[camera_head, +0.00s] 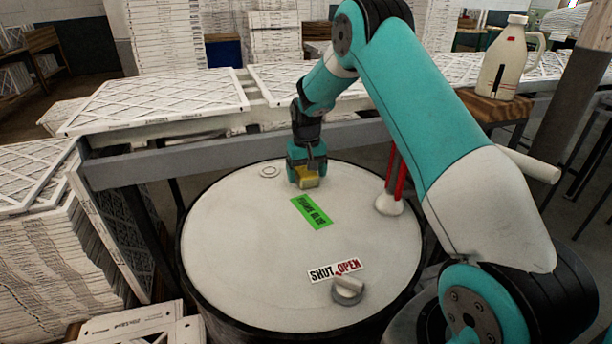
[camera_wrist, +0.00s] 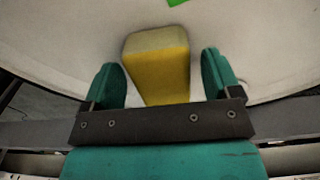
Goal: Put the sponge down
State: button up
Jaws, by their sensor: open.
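A yellow sponge (camera_head: 308,181) with a greyish end rests on the white round drum top (camera_head: 240,240), near its far edge. In the wrist view the sponge (camera_wrist: 157,70) lies between the two teal fingers, with a gap on each side. My gripper (camera_head: 307,174) is open and low over the drum top, around the sponge. It also shows in the wrist view (camera_wrist: 165,82). The near end of the sponge is partly hidden by the gripper's dark bar in the wrist view.
A green label (camera_head: 312,211) and a SHUT/OPEN label (camera_head: 335,269) lie on the drum top. A grey knob (camera_head: 347,290) stands near its front, and a white-based post with red rods (camera_head: 389,204) at its right. Boxed filters (camera_head: 155,100) lie behind a grey rail (camera_head: 230,150).

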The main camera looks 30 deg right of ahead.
aim_at(306, 172)
notch_tip(306, 172, up, 11)
jog(key=b, duration=0.1)
jog(key=s+a+r+n, duration=0.2)
jog(key=s+a+r, duration=0.2)
jog(key=a, duration=0.4)
jog(key=s+a+r+n+y, duration=0.2)
jog(key=s+a+r+n, duration=0.15)
jog(key=s+a, duration=0.65)
jog(key=s+a+n+y, duration=0.1)
jog(key=s+a, duration=0.3)
jog(key=s, duration=0.6)
jog(key=s+a+n+y, duration=0.1)
jog(key=s+a+n, duration=0.3)
jog(key=s, duration=0.7)
jog(key=shift+s+a+r, duration=0.2)
